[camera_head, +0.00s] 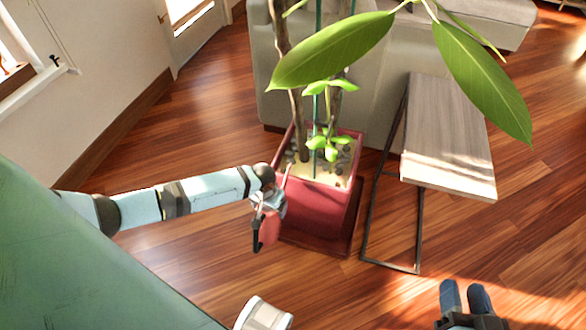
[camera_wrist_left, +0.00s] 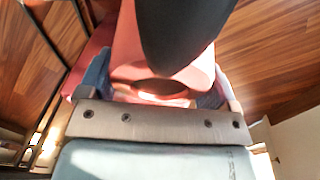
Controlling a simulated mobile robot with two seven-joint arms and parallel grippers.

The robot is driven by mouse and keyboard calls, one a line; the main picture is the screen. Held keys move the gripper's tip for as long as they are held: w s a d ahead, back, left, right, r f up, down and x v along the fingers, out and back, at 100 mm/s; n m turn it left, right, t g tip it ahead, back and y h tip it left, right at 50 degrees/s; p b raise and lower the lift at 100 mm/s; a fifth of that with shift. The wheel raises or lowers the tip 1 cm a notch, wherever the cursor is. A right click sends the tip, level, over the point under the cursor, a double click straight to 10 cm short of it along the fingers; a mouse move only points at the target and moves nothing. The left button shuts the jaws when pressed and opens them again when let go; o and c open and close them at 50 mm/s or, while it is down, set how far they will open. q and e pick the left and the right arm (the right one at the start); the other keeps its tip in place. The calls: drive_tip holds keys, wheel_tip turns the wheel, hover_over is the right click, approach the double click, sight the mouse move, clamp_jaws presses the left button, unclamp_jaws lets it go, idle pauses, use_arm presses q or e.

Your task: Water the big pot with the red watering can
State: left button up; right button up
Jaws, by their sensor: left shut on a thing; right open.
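The big pot (camera_head: 318,212) is a red square planter with soil, pebbles and a tall leafy plant. It stands on the floor near the middle of the head view. My left gripper (camera_head: 273,201) is shut on the small red watering can (camera_head: 267,230), just left of the pot's near side. The can looks tilted, and a thin spout seems to rise towards the pot's rim. I cannot make out any water. In the left wrist view the can's red body (camera_wrist_left: 124,45) and dark handle fill the space between the blue fingers. My right gripper (camera_head: 466,300) is open and empty at the lower right.
A wooden side table (camera_head: 448,140) with a thin metal frame stands right of the pot. A grey sofa (camera_head: 375,75) is behind the plant. Large leaves (camera_head: 335,50) hang over the pot. Wooden floor is clear at the left and front.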

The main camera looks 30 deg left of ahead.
use_arm(q)
drive_tip(key=shift+w+r+g+p, duration=0.2)
drive_tip(key=shift+r+g+p, duration=0.3)
drive_tip(key=shift+r+p, duration=0.45)
drive_tip(key=shift+f, duration=0.1)
drive_tip(key=shift+w+r+p, duration=0.15)
drive_tip(key=shift+r+p, duration=0.4)
drive_tip(key=shift+p, duration=0.3)
drive_tip(key=shift+f+g, duration=0.1)
drive_tip(key=shift+g, duration=0.2)
drive_tip(key=shift+w+r+p, duration=0.15)
drive_tip(key=shift+r+p, duration=0.2)
drive_tip(key=shift+p, duration=0.2)
drive_tip(key=shift+a+r, duration=0.1)
idle(0.3)
